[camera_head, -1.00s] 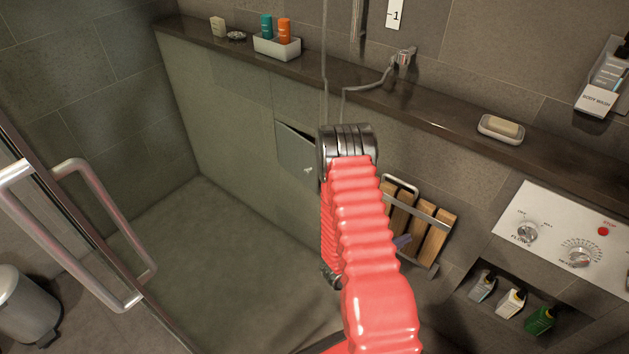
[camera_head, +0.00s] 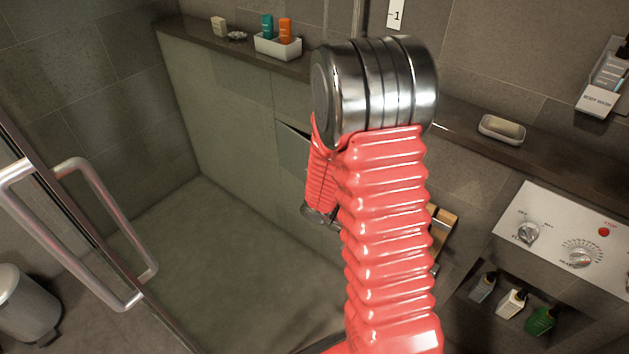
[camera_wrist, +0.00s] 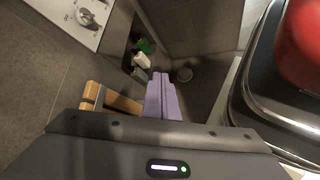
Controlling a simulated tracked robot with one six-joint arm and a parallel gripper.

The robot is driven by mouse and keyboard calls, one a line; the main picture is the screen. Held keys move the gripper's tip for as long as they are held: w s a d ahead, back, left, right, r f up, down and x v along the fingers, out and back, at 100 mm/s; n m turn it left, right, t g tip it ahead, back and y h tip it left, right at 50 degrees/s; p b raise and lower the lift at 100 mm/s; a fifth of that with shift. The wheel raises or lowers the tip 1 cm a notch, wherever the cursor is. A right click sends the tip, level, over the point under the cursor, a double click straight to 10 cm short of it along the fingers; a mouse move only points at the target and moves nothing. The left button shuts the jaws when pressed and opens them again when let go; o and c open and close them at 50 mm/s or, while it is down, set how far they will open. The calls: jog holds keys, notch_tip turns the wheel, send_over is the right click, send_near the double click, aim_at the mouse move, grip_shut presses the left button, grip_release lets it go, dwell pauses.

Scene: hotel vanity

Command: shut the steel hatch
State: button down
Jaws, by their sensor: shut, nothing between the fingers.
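The steel hatch (camera_head: 293,152) is a grey panel set low in the tiled wall below the ledge. It is ajar, tilted out of its frame, with a dark gap along its top edge. My red-sleeved arm covers its right part in the head view. My gripper (camera_wrist: 160,80) shows in the wrist view as two purple fingers, shut together and empty. In the head view it is hidden behind my arm. The hatch does not show in the wrist view, and the two look apart.
A wooden folding seat (camera_head: 444,225) is right of my arm; it also shows beside the fingers in the wrist view (camera_wrist: 112,100). Bottles (camera_head: 512,303) stand in a niche under a control panel (camera_head: 560,235). A glass door handle (camera_head: 105,225) is left. The floor (camera_head: 225,265) is clear.

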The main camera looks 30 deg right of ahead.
jog(key=w+a+r+m+t+y, duration=0.1)
jog(key=w+a+r+t+y, duration=0.15)
jog(key=a+r, duration=0.4)
jog(key=w+a+r+m+t+y, duration=0.1)
jog(key=a+r+t+y, duration=0.3)
jog(key=a, duration=0.6)
jog(key=a+r+t+y, duration=0.1)
jog(key=a+r+t, duration=0.2)
jog(key=r, duration=0.3)
jog(key=a+r+t, duration=0.3)
jog(key=a+r, duration=0.2)
jog(key=r, duration=0.2)
jog(key=shift+s+a+r+y, duration=0.15)
jog(key=shift+s+a+y, duration=0.1)
jog(key=shift+s+y, duration=0.1)
